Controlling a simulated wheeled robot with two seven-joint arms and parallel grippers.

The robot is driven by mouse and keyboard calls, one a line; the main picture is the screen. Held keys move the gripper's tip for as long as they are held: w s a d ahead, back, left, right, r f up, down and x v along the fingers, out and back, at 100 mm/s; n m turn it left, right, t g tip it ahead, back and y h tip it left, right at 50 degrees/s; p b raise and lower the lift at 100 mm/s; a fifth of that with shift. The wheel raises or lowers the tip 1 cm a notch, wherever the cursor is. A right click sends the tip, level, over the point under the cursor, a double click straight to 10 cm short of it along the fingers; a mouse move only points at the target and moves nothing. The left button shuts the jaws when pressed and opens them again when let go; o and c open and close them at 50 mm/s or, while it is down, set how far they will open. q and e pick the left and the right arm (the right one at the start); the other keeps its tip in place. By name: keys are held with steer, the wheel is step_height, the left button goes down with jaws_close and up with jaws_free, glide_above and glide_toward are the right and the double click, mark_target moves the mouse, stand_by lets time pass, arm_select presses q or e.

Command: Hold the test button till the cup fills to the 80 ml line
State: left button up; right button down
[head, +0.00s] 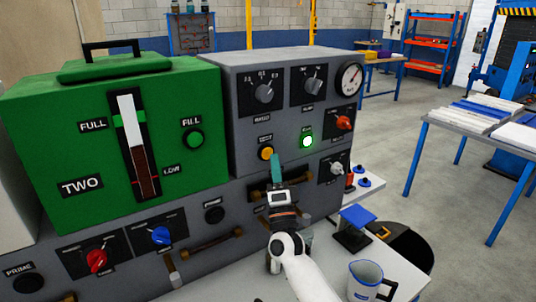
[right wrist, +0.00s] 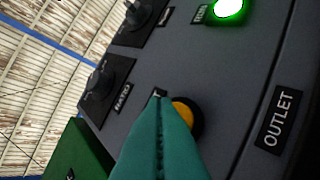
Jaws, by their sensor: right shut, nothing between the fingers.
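A yellow button (head: 266,152) sits on the grey panel, left of a lit green button or lamp (head: 307,140). My right gripper (head: 275,156) is shut and empty, its teal fingertips just right of the yellow button in the head view. In the right wrist view the closed fingers (right wrist: 160,100) partly cover the yellow button (right wrist: 184,113) and its label, which ends in T. I cannot tell whether they touch it. A pale jug-like cup (head: 364,284) with a blue rim and dark handle stands on the white bench at lower right. Its line and fill level are unreadable. My left gripper is out of view.
A green tank (head: 80,125) marked TWO, with a level gauge, stands left of the panel. A red knob (head: 343,123) and a pressure dial (head: 349,78) are at the panel's right. A blue-topped stand (head: 357,218) is behind the cup. The OUTLET label (right wrist: 277,118) is near the fingers.

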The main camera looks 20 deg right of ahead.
steer(key=shift+w, duration=0.2)
stand_by(0.4)
steer(key=shift+w, duration=0.25)
steer(key=shift+w+a+b, duration=0.1)
steer(key=shift+w+b, duration=0.3)
steer(key=shift+b, duration=0.1)
stand_by(0.5)
steer(key=shift+s, duration=0.1)
stand_by(0.5)
steer(key=shift+s+p, duration=0.4)
steer(key=shift+s, duration=0.3)
steer(key=s, duration=0.1)
steer(key=s+p, duration=0.1)
steer(key=s, duration=0.1)
steer(key=s+d+p, duration=0.1)
steer(key=s, duration=0.1)
